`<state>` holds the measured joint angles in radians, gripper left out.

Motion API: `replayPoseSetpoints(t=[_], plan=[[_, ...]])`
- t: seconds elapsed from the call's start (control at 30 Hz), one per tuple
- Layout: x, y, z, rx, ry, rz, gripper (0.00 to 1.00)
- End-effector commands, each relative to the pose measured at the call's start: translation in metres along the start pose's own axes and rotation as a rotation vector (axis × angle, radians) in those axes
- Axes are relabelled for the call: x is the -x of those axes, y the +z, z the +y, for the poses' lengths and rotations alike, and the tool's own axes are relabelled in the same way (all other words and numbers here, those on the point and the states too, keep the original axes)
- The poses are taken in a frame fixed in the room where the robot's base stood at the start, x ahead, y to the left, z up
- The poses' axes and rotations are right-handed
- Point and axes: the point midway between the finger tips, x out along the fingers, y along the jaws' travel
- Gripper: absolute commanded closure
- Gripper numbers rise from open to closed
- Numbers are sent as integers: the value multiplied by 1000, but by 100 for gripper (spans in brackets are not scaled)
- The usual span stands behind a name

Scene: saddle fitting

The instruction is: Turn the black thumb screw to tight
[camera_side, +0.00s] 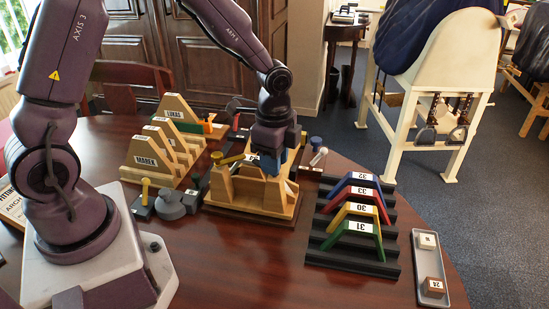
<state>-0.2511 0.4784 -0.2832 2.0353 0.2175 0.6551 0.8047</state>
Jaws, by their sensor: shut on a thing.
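My gripper (270,163) points down over the wooden fixture (281,196) near the middle of the table. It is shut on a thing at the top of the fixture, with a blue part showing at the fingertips. The dark gripper body covers most of that spot. I cannot make out the black thumb screw there, nor tell how tight it is.
A black rack (388,240) with blue, red, yellow and green numbered arches stands right of the fixture. Wooden arches with name labels (153,160) stand behind left. A grey tray (432,290) with two small blocks lies at the right edge. The front table is clear.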

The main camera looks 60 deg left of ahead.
Motion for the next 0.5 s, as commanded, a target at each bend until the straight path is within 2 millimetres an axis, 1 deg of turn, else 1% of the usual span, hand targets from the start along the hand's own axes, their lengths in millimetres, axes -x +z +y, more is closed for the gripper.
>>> replayPoseSetpoints(t=[0.2,0.5], plan=[[2,0,0,-125,-2,0,97],[2,0,0,-205,-2,0,97]])
